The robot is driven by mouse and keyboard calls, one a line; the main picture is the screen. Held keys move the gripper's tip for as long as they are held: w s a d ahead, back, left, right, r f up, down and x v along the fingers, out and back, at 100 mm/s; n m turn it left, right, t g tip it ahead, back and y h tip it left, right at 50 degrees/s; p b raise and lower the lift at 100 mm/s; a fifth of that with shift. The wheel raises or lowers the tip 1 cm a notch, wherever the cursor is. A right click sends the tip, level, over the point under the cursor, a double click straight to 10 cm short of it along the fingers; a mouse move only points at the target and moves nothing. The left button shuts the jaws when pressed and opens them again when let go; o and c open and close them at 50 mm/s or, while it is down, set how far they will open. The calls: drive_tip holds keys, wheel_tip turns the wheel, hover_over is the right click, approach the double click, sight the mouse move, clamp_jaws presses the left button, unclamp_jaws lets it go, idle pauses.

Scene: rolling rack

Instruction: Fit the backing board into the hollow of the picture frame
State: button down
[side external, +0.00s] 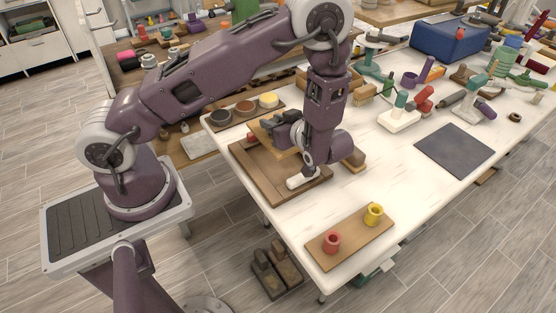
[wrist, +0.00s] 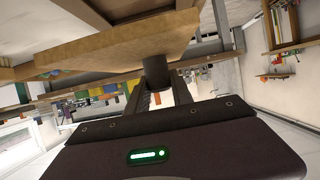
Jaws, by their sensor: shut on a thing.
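The picture frame (side external: 257,182) lies on the near left part of the white table, a brown wooden rectangle with a raised border. My gripper (wrist: 158,88) is shut on the dark round knob of the backing board (wrist: 110,48), a flat tan panel, in the wrist view. In the side view the board (side external: 259,131) shows as a tan edge by the frame's far side, largely hidden behind my wrist. The frame's brown wood (wrist: 130,7) shows close beside the board in the wrist view. I cannot tell whether board and frame touch.
A tray with three round dishes (side external: 245,109) stands behind the frame. A wooden plate with a red and a yellow cup (side external: 350,237) lies at the near corner. A dark mat (side external: 455,150), a white stand (side external: 399,119) and a blue box (side external: 452,42) are to the right.

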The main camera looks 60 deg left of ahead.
drive_tip(key=f, duration=0.9)
drive_tip(key=shift+s+f, duration=0.3)
drive_tip(key=shift+f, duration=0.05)
drive_tip(key=shift+f, duration=0.1)
drive_tip(key=c, duration=1.1)
unclamp_jaws()
